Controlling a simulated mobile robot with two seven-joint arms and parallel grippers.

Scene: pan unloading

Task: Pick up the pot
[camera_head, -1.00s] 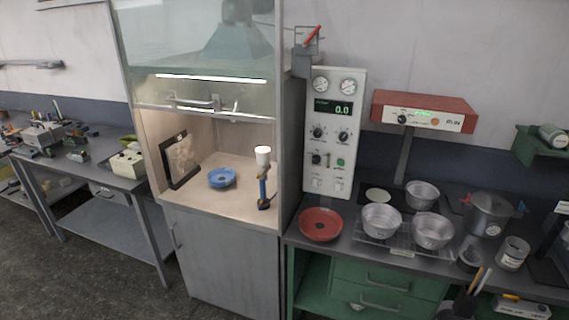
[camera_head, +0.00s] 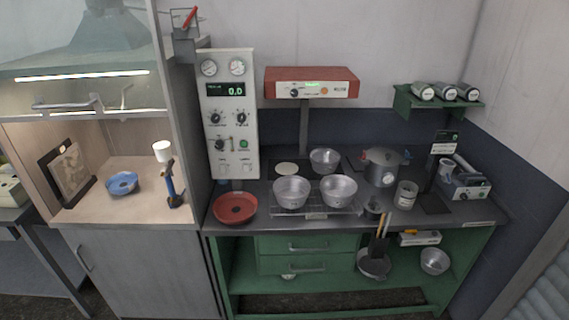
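A grey lidded pot (camera_head: 383,168) with small red and blue side handles stands at the back right of the green workbench. Three open metal pans also stand on the bench: one at the back (camera_head: 324,161), and two in front, the left one (camera_head: 291,192) and the right one (camera_head: 338,190), on a wire rack (camera_head: 316,213). Neither of my grippers is in the view, so their state does not show.
A red bowl (camera_head: 235,208) sits at the bench's left end. A glass jar (camera_head: 405,195) and a small dark cup (camera_head: 373,207) stand in front of the pot. A stand (camera_head: 435,200) is to its right. A fume cabinet (camera_head: 130,225) with a blue bowl (camera_head: 122,183) adjoins on the left.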

